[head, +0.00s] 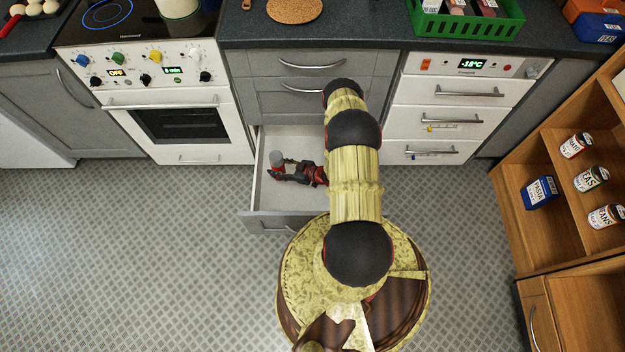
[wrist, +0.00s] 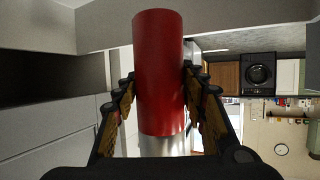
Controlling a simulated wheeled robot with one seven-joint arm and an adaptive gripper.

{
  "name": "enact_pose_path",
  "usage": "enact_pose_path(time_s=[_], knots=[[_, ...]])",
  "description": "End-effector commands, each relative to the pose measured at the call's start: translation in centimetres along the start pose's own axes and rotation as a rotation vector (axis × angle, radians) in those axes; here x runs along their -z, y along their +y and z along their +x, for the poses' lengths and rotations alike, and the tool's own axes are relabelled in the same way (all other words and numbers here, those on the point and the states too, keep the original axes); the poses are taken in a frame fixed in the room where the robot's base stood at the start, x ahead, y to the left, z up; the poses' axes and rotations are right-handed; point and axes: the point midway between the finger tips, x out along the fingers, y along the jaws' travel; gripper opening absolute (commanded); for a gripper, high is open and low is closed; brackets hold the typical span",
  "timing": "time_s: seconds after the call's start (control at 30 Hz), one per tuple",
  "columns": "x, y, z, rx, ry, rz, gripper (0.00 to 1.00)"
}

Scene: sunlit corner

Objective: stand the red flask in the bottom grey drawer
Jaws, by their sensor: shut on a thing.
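The red flask (wrist: 158,75) is a red cylinder with a silver-grey end. In the head view the flask (head: 277,168) is upright, grey end up, at the left side inside the open bottom grey drawer (head: 272,199). My gripper (head: 281,167) reaches into the drawer from the right, about level. In the wrist view the two fingers of my gripper (wrist: 160,100) are shut on the flask, one on each side. The flask's lower end is partly hidden, and I cannot tell whether it touches the drawer floor.
The drawer floor around the flask looks empty, though my arm covers its right part. The closed upper grey drawers (head: 312,62) are above. The white oven (head: 180,120) is left and the white freezer drawers (head: 450,120) are right. A wooden shelf (head: 550,225) stands far right.

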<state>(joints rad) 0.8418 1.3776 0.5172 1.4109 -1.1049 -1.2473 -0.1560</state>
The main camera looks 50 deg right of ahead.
Motion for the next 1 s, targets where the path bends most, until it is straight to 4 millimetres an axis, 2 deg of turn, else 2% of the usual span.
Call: enact_pose_path(time_s=[0.03, 0.1, 0.27, 0.5, 0.6, 0.8, 1.0], knots=[[-1.6, -0.2, -0.2, 0.001, 0.001, 0.000, 0.07], [-2.8, -0.6, -0.4, 0.008, 0.001, -0.004, 0.07], [-4.6, -1.1, -0.6, 0.015, 0.002, -0.008, 0.07], [-8.6, -1.2, 1.0, 0.016, 0.001, -0.008, 0.07], [-9.8, -1.2, 1.5, 0.016, 0.001, -0.009, 0.07], [-10.8, -1.1, 1.9, 0.015, 0.001, -0.009, 0.07], [-13.4, -1.2, 3.0, 0.015, 0.001, -0.009, 0.07]])
